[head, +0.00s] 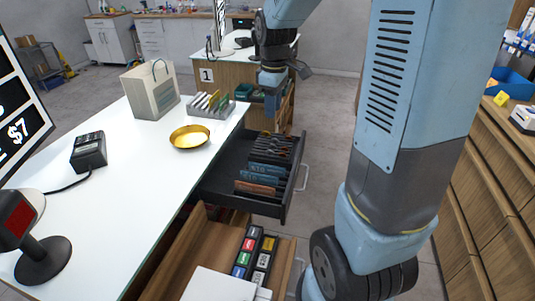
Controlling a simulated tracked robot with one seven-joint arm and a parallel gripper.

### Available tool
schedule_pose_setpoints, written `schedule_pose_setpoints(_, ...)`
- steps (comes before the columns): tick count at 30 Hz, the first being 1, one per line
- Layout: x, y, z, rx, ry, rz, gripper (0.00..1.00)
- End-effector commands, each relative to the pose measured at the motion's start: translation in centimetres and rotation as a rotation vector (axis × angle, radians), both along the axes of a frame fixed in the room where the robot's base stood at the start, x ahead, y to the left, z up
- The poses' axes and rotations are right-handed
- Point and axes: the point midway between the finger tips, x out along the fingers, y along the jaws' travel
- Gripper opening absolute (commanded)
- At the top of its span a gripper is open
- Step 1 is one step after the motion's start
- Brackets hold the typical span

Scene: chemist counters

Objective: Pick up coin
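I cannot make out a coin anywhere in the head view. An open black cash drawer (222,178) juts from the counter, with blue and brownish notes (262,182) in its slots and narrow compartments behind them. My gripper (271,112) points down above the far end of this drawer. It is small and seen from the side, so its finger gap does not show. A shallow gold dish (190,137) sits on the white counter, left of the drawer; no coin can be told inside it.
On the white counter (130,200) stand a paper bag (151,92), a card rack (211,104), a payment terminal (89,151) and a scanner (38,238). A lower wooden drawer (202,245) is open in front. Wooden cabinets (480,180) line the right side.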

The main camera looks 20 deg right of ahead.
Motion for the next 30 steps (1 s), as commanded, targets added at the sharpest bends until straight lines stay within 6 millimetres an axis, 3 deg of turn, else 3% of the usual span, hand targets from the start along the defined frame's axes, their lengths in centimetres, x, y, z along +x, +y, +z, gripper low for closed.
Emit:
schedule_pose_setpoints(3, 1.4, 0.0, -1.7, 0.001, 0.033, 0.060, 0.36)
schedule_pose_setpoints(9, 2.3, -0.1, -3.1, 0.002, 0.057, 0.112, 0.36)
schedule_pose_setpoints(14, 2.4, -0.1, -4.8, 0.003, 0.062, 0.117, 0.36)
schedule_pose_setpoints(24, 2.4, -0.1, -10.3, 0.002, 0.061, 0.116, 0.36)
schedule_pose_setpoints(30, 2.4, -0.1, -11.6, 0.002, 0.058, 0.116, 0.36)
